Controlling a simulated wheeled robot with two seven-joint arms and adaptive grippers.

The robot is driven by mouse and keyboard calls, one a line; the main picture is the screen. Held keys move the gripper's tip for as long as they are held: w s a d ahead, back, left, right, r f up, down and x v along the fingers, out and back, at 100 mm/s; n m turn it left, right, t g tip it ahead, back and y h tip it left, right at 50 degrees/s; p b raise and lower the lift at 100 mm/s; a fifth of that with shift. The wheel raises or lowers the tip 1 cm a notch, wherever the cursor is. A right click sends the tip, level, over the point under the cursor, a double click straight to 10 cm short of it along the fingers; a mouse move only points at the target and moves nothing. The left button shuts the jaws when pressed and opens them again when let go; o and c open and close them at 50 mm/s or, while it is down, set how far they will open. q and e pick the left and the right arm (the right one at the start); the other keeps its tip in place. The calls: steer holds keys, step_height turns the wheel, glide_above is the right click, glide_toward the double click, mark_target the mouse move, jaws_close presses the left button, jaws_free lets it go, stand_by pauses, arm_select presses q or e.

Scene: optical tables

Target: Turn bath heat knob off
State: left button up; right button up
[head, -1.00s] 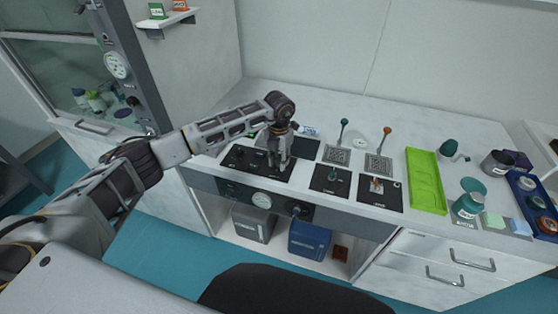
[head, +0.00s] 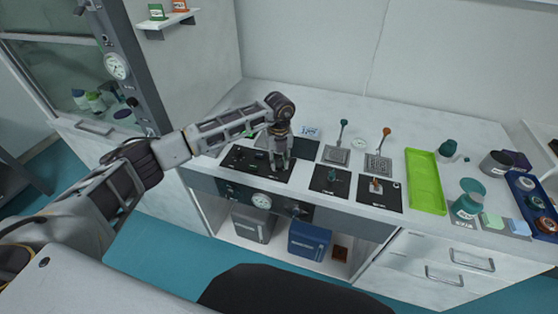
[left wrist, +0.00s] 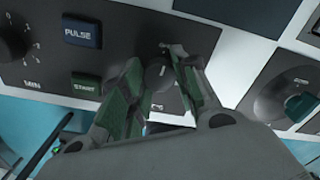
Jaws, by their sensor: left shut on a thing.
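My left gripper (head: 278,165) reaches down onto the black control panel (head: 245,158) at the front left of the bench. In the left wrist view, the fingers of this gripper (left wrist: 160,66) are closed around a small dark round knob (left wrist: 158,75), one finger on each side. The knob's label is mostly hidden by the fingers, so I cannot read whether it is the bath heat knob. A blue PULSE button (left wrist: 82,32), a green START button (left wrist: 86,84) and a larger black dial (left wrist: 10,42) marked MIN sit to the left. My right gripper is not in view.
Two dark panels with small levers (head: 331,179) (head: 379,190) lie to the right. A lime tray (head: 424,182) lies farther right. A gauge (head: 262,199) is on the bench front.

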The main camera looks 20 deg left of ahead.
mark_target(279, 161)
arm_select(q)
steer(key=shift+w+r+n, duration=0.1)
steer(key=shift+n, duration=0.5)
steer(key=o, duration=1)
steer(key=shift+r, duration=0.65)
step_height(279, 161, up, 11)
steer(key=shift+f, duration=0.2)
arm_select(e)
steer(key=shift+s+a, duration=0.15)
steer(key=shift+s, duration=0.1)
